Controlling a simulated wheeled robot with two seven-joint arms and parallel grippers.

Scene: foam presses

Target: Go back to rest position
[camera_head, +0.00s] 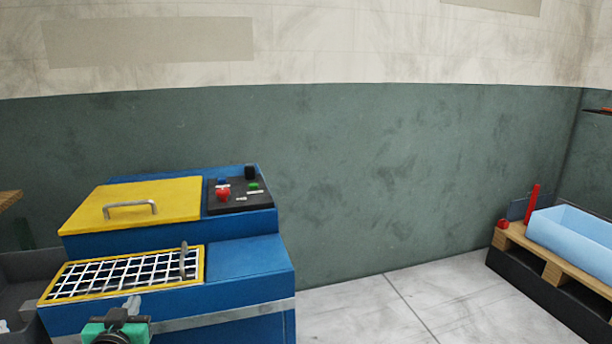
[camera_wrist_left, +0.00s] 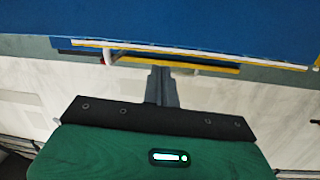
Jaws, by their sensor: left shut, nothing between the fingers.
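My left gripper (camera_head: 132,303) shows at the bottom left of the head view, in front of the blue press. Its green body is partly cut off by the lower edge. In the left wrist view its fingers (camera_wrist_left: 162,84) are together, with nothing between them. The blue press (camera_head: 250,262) has a yellow lid (camera_head: 135,192) with a metal handle, and the lid is down. A white grid in a yellow frame (camera_head: 125,272) lies on its front part. My right gripper is not in view.
The press's black panel (camera_head: 238,200) carries a red knob (camera_head: 223,195) and a green button. At right a light blue bin (camera_head: 575,235) stands on a wooden pallet (camera_head: 535,252). Grey floor (camera_head: 400,310) is clear between press and pallet. A dark container stands at the far left.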

